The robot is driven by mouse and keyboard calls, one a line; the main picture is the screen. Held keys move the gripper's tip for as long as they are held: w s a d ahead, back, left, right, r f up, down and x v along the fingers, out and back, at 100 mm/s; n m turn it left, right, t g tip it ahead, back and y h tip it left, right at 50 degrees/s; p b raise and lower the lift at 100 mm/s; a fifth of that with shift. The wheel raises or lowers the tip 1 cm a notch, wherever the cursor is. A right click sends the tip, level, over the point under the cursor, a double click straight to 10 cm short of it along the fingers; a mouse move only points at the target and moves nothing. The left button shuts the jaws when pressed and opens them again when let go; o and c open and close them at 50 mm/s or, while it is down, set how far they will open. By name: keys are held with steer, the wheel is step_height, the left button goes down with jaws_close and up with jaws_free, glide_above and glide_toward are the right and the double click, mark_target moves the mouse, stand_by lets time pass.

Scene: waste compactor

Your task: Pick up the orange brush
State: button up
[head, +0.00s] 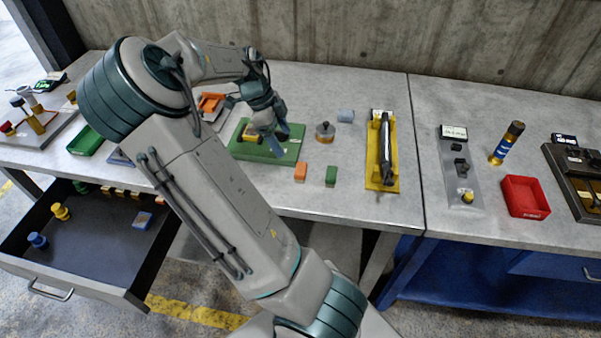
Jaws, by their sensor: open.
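No clear brush shape shows. A small orange block-like piece (300,172) lies on the grey bench near its front edge; I cannot tell whether it is the brush. My arm hides part of the bench.
A green block (331,176) stands right of the orange piece. A round orange-and-grey pot (325,132) and a yellow holder with a black bar (374,177) are farther right. A red tray (525,197) sits at right. An open drawer (95,240) juts out at front left.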

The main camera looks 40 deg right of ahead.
mark_target(302, 168)
steer(key=shift+m, duration=0.4)
steer(key=x, duration=0.5)
steer(key=d+x, duration=0.1)
steer(key=x, duration=0.2)
steer(key=shift+f+p, duration=0.15)
steer(key=shift+p, duration=0.2)
steer(key=shift+d+p+x, duration=0.1)
steer(key=shift+p+x, duration=0.25)
steer(key=shift+x, duration=0.95)
steer(key=shift+d+p+x, duration=0.15)
steer(key=shift+p+x, duration=0.2)
steer(key=shift+x, duration=1)
steer(key=shift+w, duration=0.1)
steer(key=c, duration=1.1)
